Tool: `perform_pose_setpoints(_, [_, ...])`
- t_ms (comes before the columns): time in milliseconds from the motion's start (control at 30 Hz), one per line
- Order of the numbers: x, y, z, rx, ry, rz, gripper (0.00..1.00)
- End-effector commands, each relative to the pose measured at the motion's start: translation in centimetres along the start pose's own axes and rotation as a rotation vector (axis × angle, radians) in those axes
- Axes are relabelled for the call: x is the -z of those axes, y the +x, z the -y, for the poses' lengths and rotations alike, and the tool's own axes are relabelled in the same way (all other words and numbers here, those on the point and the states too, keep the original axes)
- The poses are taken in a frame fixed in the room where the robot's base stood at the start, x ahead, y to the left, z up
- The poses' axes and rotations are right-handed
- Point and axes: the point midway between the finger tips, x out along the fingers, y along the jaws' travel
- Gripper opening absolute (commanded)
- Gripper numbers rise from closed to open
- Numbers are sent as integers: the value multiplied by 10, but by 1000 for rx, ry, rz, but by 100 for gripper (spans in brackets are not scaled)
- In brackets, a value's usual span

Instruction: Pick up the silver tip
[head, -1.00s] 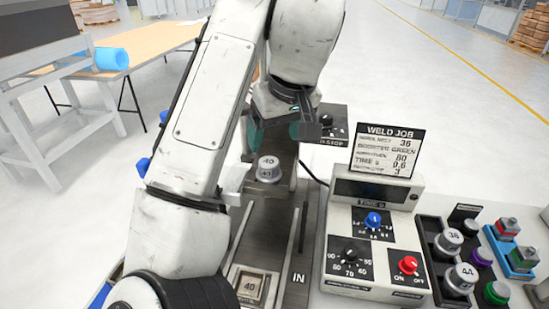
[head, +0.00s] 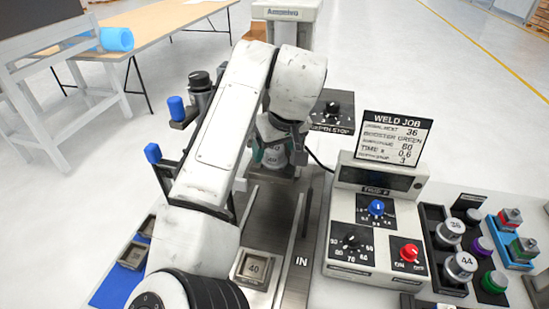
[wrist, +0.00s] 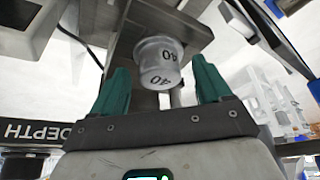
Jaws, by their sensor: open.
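The silver tip (head: 273,156), a grey cylinder marked 40, hangs below a dark metal block at the machine. In the wrist view the tip (wrist: 158,62) sits between the two green fingers of my gripper (wrist: 162,72), with gaps visible on both sides. My gripper is open. In the head view my gripper (head: 279,150) is at the tip, and the wrist partly hides it. Two other silver caps, marked 36 (head: 450,230) and 44 (head: 461,266), stand in a dark tray at the right.
A control box (head: 372,240) with knobs and a WELD JOB card (head: 394,136) stands right of the rail. A square nest marked 40 (head: 253,269) lies in front. A DEPTH STOP panel (head: 332,110) is close behind my gripper.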

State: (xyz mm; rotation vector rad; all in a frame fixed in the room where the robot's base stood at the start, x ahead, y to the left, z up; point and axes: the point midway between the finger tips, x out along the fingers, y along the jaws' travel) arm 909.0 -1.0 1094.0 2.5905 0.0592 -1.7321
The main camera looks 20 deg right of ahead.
Motion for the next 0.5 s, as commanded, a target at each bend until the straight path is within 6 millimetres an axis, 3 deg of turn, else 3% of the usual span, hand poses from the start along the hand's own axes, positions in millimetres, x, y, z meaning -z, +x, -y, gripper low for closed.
perform_pose_setpoints(267, [0, 3, 0, 0, 0, -1, 76])
perform_pose_setpoints(500, [0, 3, 0, -1, 0, -1, 54])
